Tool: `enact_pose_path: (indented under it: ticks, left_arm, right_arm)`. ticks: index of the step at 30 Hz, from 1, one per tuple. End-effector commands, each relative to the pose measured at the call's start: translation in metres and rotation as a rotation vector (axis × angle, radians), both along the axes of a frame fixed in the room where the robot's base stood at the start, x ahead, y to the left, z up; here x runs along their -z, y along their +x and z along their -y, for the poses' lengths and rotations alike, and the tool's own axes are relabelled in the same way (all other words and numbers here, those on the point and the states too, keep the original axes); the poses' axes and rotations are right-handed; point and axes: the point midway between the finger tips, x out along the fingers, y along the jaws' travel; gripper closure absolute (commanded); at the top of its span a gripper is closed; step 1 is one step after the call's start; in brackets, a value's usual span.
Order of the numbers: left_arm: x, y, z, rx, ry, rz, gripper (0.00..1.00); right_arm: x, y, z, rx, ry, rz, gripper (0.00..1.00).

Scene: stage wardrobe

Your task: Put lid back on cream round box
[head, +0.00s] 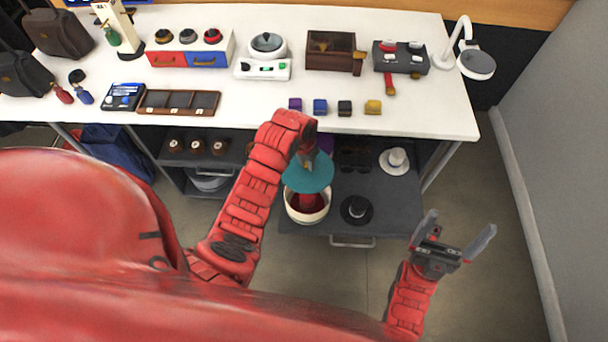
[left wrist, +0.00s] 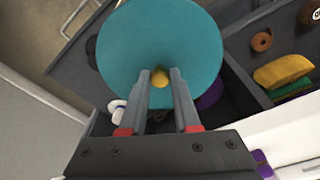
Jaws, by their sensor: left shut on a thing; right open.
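A teal round lid (head: 318,178) with a yellow knob (left wrist: 160,77) is held by my left gripper (head: 306,160). The gripper is shut on the knob, and the lid fills the upper middle of the left wrist view (left wrist: 160,35). The cream round box (head: 307,219) stands open on the pulled-out dark drawer, with something red inside. In the head view the lid overlaps the far part of the box's rim and appears above it; the exact gap cannot be told. The lid hides the box in the left wrist view. My right gripper (head: 452,243) is open and empty, right of the drawer.
The dark drawer (head: 325,222) also holds a black hat (head: 356,209) and a white hat (head: 396,161). The white counter (head: 420,115) overhangs behind, with small coloured blocks, trays and a lamp (head: 477,64) on it. Floor is clear around my right gripper.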

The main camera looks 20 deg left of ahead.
Motion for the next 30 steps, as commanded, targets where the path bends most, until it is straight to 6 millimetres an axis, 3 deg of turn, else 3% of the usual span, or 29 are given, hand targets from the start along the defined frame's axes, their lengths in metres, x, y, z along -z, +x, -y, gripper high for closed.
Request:
enact_pose_path:
  ticks: [1,6,16,30]
  left_arm:
    - [0.023,-0.006,0.003,0.027,-0.005,-0.006,1.0]
    - [0.054,-0.015,0.008,0.11,0.0,-0.004,1.0]
    - [0.071,-0.015,0.01,0.127,0.002,0.003,1.0]
    - [0.116,-0.015,0.009,0.126,0.002,0.002,1.0]
  right_arm:
    - [0.008,0.0,0.0,0.0,0.0,0.0,0.0]
    - [0.012,0.0,0.0,0.0,0.0,0.0,0.0]
    - [0.02,0.0,0.0,0.0,0.0,0.0,0.0]
    - [0.046,0.0,0.0,0.0,0.0,0.0,0.0]
